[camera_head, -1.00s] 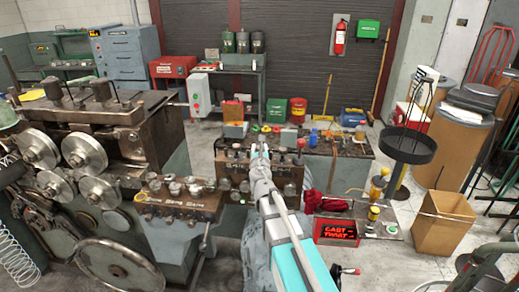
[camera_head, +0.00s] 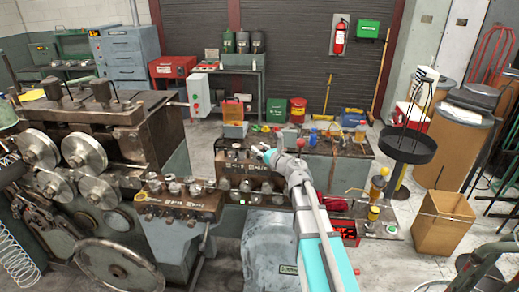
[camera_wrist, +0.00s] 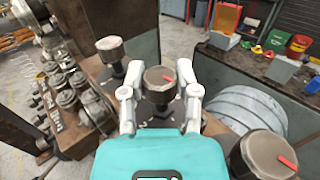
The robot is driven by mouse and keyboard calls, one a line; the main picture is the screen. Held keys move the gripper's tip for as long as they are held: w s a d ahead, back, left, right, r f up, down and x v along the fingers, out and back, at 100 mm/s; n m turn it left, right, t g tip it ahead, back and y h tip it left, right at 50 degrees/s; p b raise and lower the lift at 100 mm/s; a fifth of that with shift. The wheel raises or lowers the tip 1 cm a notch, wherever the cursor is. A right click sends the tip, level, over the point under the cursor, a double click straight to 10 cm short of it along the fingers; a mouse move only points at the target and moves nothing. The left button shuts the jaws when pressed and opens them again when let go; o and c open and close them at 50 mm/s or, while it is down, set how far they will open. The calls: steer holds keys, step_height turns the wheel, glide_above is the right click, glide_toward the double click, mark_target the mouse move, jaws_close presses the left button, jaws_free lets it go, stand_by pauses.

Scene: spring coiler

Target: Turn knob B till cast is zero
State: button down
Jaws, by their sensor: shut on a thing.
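In the wrist view, my gripper (camera_wrist: 160,91) has its two fingers on either side of the middle dark round knob (camera_wrist: 158,77) and is shut on it. This knob has a red mark pointing up and right. No letter on it can be read, but it is the middle of three in a row. In the head view my gripper (camera_head: 267,152) reaches the machine's top, and its arm hides much there. The cast and twist display (camera_head: 346,229) is mostly behind my arm; a bit of red lettering shows, and its value cannot be read.
One similar knob (camera_wrist: 110,47) stands at upper left of the held one, another knob (camera_wrist: 263,155) with a red mark at lower right. A row of metal fittings (camera_wrist: 75,90) lies left. A red cloth (camera_head: 333,204) lies beside my arm.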

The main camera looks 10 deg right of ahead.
steer(key=shift+n+g+y, duration=0.5)
steer(key=shift+n+y, duration=0.1)
steer(key=shift+y, duration=0.2)
steer(key=shift+c, duration=1.7)
jaws_free()
steer(key=shift+a+m+t+h, duration=0.1)
steer(key=shift+m+t+h, duration=0.6)
steer(key=shift+h, duration=0.4)
